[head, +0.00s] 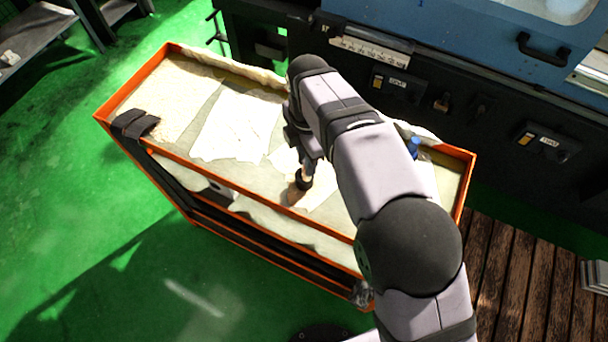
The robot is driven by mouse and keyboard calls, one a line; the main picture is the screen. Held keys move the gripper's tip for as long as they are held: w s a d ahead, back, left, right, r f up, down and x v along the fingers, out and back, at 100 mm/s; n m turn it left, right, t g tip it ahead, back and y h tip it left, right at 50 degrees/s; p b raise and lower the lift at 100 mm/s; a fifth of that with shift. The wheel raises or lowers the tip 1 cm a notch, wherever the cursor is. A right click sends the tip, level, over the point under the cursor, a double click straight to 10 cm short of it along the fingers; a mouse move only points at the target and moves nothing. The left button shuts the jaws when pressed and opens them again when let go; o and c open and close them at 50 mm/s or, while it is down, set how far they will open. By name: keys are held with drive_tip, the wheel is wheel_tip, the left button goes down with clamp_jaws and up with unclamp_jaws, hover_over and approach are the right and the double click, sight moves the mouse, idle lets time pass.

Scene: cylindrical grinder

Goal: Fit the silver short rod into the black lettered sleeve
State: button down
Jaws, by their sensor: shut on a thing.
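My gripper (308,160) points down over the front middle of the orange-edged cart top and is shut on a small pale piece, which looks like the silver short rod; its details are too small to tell. Directly below the gripper is a small dark, round piece (303,181), which looks like the black sleeve. No lettering is readable on it. The rod's lower end and the dark piece meet or overlap in this view, and I cannot tell whether the rod is inside it. My arm hides part of the cart top to the right.
The cart (172,150) has a raised orange rim and is covered with pale cloths and paper (235,127). A black item (135,123) lies at its left edge. A blue-topped object (413,147) stands at the right. The blue and black grinder (460,60) is close behind.

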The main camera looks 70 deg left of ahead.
drive_tip(key=a+r+n, duration=0.1)
drive_tip(key=a+r, duration=0.1)
drive_tip(key=shift+w+a+r+n, duration=0.1)
drive_tip(key=shift+w+a+n, duration=0.05)
drive_tip(key=shift+a+n, duration=0.25)
drive_tip(key=shift+f+b, duration=0.6)
drive_tip(key=shift+f, duration=4.4)
drive_tip(key=shift+f, duration=0.1)
